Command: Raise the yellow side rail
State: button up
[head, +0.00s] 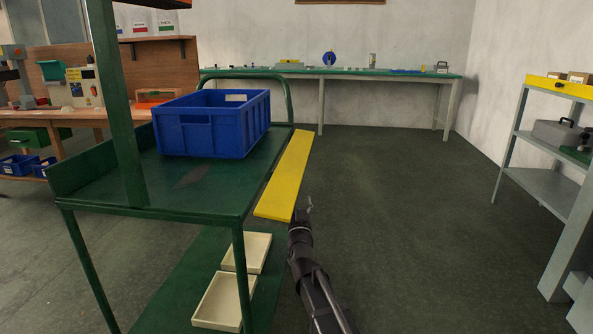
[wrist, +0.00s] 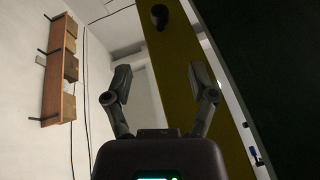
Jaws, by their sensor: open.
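The yellow side rail (head: 286,178) is a long flat board along the right edge of the green cart's top (head: 215,200). It is swung outward, its broad face turned up; its exact tilt is hard to tell. My gripper (head: 307,207) is just right of the rail's near end, with no clear contact. In the wrist view, which looks upward, my gripper (wrist: 163,82) is open with empty space between its fingers. The rail's underside (wrist: 180,60) rises behind the fingers, with a dark round knob (wrist: 160,16) near the top.
A blue crate (head: 212,128) stands on the cart top. Two cream trays (head: 222,302) sit on the lower shelf. A grey shelf rack (head: 540,182) stands at far right, and a long bench (head: 340,75) lines the back wall. The floor (head: 400,200) right of the cart is clear.

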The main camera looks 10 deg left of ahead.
jog(key=shift+w, duration=0.15)
jog(key=p+x, duration=0.5)
jog(key=x, duration=0.8)
jog(key=shift+w+r, duration=0.15)
jog(key=shift+w, duration=0.1)
grip_shut()
